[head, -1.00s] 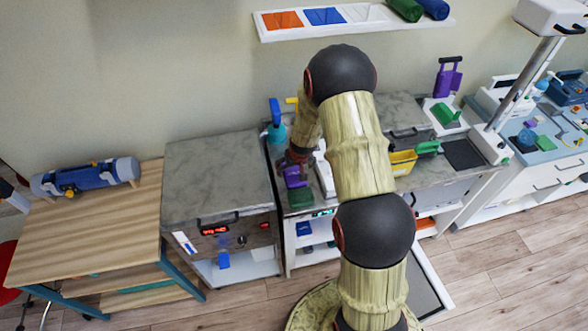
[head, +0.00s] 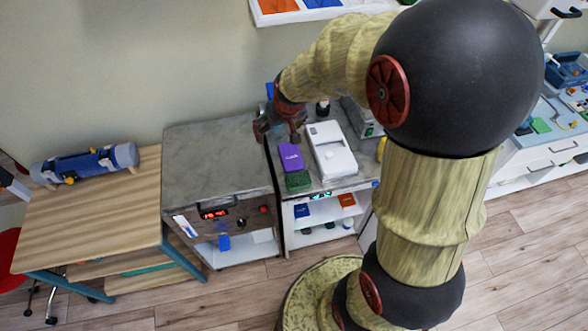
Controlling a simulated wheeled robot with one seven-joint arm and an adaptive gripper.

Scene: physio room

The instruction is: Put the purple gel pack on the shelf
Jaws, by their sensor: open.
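The purple gel pack (head: 290,157) lies flat on the grey counter, left of a white boxy device. My gripper (head: 277,137) is open and empty, up and left of the pack in the head view, with its fingers apart and pointing down. It appears to be above the counter and apart from the pack; its exact height is hard to tell. A white wall shelf (head: 259,19) shows at the top edge, with flat orange and blue packs on it; most of it is cut off or behind my arm.
My arm hides the counter's right part.

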